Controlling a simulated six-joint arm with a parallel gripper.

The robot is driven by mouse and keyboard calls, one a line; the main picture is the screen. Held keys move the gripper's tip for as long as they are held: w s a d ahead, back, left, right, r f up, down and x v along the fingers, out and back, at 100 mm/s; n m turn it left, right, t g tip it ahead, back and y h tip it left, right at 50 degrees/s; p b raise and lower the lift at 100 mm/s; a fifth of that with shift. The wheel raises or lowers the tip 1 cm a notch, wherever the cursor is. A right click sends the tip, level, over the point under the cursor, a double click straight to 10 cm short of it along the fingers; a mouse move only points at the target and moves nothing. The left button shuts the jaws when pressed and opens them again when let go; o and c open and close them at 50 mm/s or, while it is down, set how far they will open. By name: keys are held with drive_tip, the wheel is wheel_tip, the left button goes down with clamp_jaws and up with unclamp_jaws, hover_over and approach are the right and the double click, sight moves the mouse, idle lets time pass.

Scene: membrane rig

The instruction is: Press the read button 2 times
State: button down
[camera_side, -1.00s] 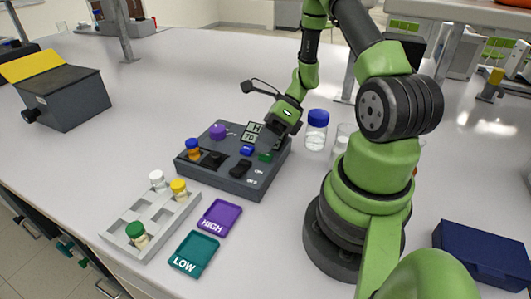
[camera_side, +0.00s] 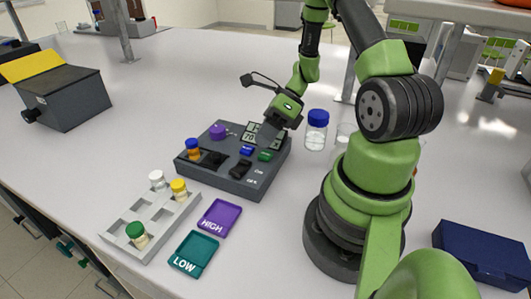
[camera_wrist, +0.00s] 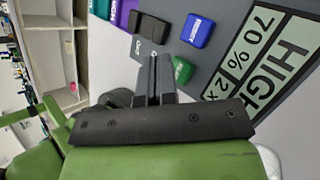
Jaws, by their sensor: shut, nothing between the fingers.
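The dark grey rig (camera_side: 225,178) stands on the bench with a blue button (camera_side: 246,150) and a green button (camera_side: 265,156) on its top. They also show in the wrist view as blue (camera_wrist: 197,30) and green (camera_wrist: 182,70). The blue button's lettering is too small to read surely, and the green one is partly hidden by my fingers. My gripper (camera_wrist: 154,60) is shut and empty, apparently above the panel by the green button. In the side view my gripper (camera_side: 264,138) covers part of the display (camera_wrist: 262,55), which reads HIGH, 70 % and 2x.
A grey rack (camera_side: 165,222) with several vials, a purple HIGH tray (camera_side: 219,217) and a teal LOW tray (camera_side: 194,254) lie in front. A blue-capped jar (camera_side: 317,130) stands right.

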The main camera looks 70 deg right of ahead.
sight(265, 152)
drive_tip(key=shift+r, duration=2.5)
drive_tip(key=s+a+r+n+t+h, duration=0.1)
drive_tip(key=a+r+n, duration=0.3)
drive_tip(key=n, duration=0.5)
drive_tip(key=s+a+r+n+t+h, duration=0.1)
drive_tip(key=s+a+r+n+h, duration=0.2)
drive_tip(key=r+n, duration=0.5)
drive_tip(key=s+a+r+n+t+h, duration=0.1)
drive_tip(key=s+a+r+n, duration=0.3)
drive_tip(key=n, duration=0.6)
drive_tip(key=shift+a+r+n+h, duration=0.4)
drive_tip(key=shift+a+r+h, duration=0.3)
drive_tip(key=shift+a+r, duration=0.5)
drive_tip(key=shift+d+r, duration=0.1)
drive_tip(key=shift+d, duration=0.05)
